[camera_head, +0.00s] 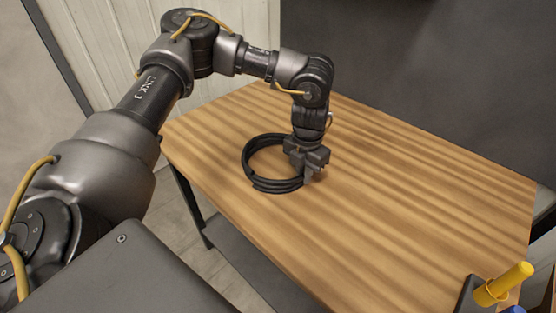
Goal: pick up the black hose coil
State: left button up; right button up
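The black hose coil (262,183) lies flat on the wooden table (400,200), near its left edge. My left gripper (308,176) points down at the coil's right side, with its fingers at the coil's rim. The fingers overlap the hose in this view, and I cannot tell whether they are closed on it. Part of the coil's right side is hidden behind the gripper. My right gripper is not in view.
A yellow cylindrical thing (503,284) stands in a dark holder at the table's near right corner, with a blue item (514,310) beside it. A grey wall (420,80) stands behind the table. The middle and right of the tabletop are clear.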

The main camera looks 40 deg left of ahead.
pick_arm(q)
grip_shut()
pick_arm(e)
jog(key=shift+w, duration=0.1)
pick_arm(q)
jog(key=shift+r+p, duration=0.45)
jog(key=shift+r, duration=0.1)
notch_tip(320, 180, up, 2)
jog(key=shift+w+r+p, duration=0.1)
jog(key=shift+r+p, duration=0.1)
jog(key=shift+p, duration=0.8)
jog(key=s+d+r+p, duration=0.7)
jog(key=s+r+p, duration=0.2)
jog(key=s, duration=0.3)
jog(key=shift+d+r+p, duration=0.25)
jog(key=shift+d+p, duration=0.05)
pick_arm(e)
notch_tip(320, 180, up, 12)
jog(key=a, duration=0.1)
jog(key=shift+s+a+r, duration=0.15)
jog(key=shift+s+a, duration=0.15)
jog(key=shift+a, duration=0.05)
pick_arm(q)
jog(key=shift+w, duration=0.1)
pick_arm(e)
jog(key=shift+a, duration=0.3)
